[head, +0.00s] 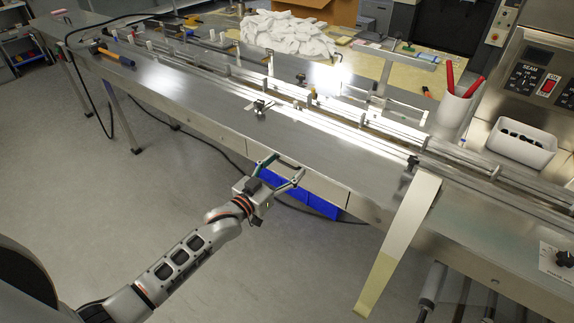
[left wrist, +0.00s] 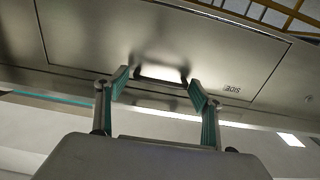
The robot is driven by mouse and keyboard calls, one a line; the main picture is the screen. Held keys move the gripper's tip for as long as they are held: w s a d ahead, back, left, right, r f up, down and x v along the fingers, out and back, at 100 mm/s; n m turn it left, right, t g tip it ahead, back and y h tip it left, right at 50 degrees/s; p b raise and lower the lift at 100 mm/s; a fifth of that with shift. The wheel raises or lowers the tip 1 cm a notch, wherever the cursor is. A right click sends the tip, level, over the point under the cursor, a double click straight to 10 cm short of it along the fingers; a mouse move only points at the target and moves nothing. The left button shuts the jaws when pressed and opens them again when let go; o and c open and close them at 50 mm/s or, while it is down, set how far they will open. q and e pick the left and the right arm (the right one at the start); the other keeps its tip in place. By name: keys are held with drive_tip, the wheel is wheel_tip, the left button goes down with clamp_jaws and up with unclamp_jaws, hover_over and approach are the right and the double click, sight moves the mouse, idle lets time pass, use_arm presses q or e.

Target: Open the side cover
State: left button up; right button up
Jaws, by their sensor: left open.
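The side cover (head: 325,187) is a flat metal panel on the front face of the long machine bed. My right gripper is not in view.
A pale film strip (head: 400,240) hangs over the bed edge to the right. A white cup with red-handled tools (head: 453,108) and a white tray (head: 520,146) stand at right. Floor is open at left.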

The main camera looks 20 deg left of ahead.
use_arm(q)
drive_tip(key=shift+w+d, duration=0.2)
drive_tip(key=shift+w, duration=0.45)
